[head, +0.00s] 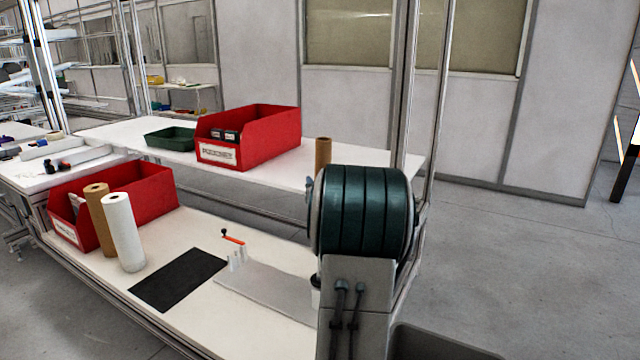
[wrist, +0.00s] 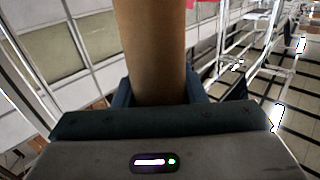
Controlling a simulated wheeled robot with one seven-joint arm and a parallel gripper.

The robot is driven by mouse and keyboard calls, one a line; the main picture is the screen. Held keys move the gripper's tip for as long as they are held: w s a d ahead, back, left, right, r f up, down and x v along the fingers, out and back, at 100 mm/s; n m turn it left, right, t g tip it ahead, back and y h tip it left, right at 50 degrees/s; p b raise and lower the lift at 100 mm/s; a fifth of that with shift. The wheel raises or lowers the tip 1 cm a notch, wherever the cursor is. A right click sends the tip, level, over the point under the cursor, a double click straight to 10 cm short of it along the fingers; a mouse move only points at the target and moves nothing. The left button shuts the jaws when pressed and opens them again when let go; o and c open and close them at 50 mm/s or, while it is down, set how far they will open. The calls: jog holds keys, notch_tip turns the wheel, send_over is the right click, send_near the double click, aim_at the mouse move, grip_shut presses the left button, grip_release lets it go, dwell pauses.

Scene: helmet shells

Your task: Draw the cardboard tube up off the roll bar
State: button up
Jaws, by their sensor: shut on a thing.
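The brown cardboard tube (wrist: 152,45) stands between the two fingers of my gripper (wrist: 158,88) in the wrist view. The gripper is shut on it. In the head view the top of a brown tube (head: 323,151) shows just above my dark green arm link and looks upright. The arm hides its lower part and nearly all of the gripper. The roll bar is hidden in both views, so I cannot tell whether the tube is still around it.
A brown roll (head: 99,222) and a white roll (head: 123,232) stand by a red bin (head: 155,190) on the lower bench. A second red bin (head: 268,143) and a green tray (head: 170,139) sit on the back shelf. A black mat (head: 178,280) lies flat.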

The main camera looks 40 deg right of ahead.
jog(key=shift+r, duration=0.1)
jog(key=shift+s+d+r+p, duration=0.1)
jog(key=shift+r+p, duration=2.6)
jog(key=shift+r, duration=0.75)
jog(key=shift+s+r+p, duration=0.1)
jog(key=shift+r+p, duration=2.6)
jog(key=shift+r, duration=0.75)
notch_tip(320, 180, up, 13)
jog(key=p, duration=1)
jog(key=shift+s+f+p, duration=0.15)
jog(key=shift+s+p, duration=0.05)
jog(key=shift+p, duration=0.1)
